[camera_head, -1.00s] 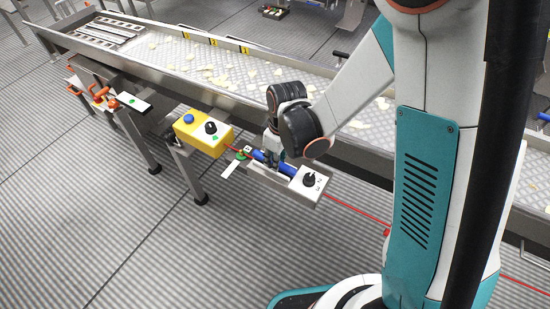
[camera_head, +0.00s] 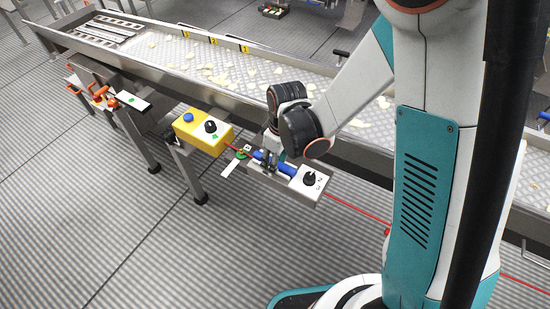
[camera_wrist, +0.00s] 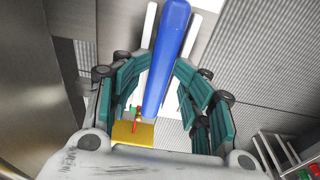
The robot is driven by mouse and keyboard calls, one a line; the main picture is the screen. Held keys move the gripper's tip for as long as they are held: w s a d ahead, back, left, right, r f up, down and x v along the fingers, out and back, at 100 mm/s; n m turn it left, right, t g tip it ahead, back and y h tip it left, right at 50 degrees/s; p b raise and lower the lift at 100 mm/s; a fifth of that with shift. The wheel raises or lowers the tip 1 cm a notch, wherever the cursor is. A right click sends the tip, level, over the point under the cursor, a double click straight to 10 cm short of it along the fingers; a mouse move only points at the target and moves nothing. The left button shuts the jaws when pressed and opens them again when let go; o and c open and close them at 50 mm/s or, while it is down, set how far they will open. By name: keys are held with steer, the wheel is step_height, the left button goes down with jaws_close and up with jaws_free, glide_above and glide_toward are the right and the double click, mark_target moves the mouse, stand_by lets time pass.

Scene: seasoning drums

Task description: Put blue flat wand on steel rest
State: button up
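The blue wand (camera_head: 286,168) lies lengthwise on a small steel bracket (camera_head: 254,176) beside the conveyor, partly hidden by my gripper (camera_head: 268,165). In the wrist view the blue wand (camera_wrist: 167,55) runs between the two teal-padded fingers of my gripper (camera_wrist: 165,68). The fingertips lie close on either side of it. I cannot tell whether they touch it. I cannot single out a separate steel rest with certainty.
A white box with a black knob (camera_head: 308,181) sits at the bracket's right end. A yellow control box (camera_head: 203,133) stands to the left. The steel conveyor (camera_head: 175,50) runs behind. Open floor (camera_head: 130,235) lies in front.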

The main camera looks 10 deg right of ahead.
mark_target(279, 164)
steer(key=shift+r, duration=0.1)
steer(key=shift+r+p, duration=0.3)
steer(key=shift+p, duration=0.2)
step_height(279, 164, up, 12)
steer(key=d+p, duration=0.1)
steer(key=p, duration=0.3)
steer(key=shift+s+r+p, duration=0.2)
steer(key=shift+s+p, duration=0.2)
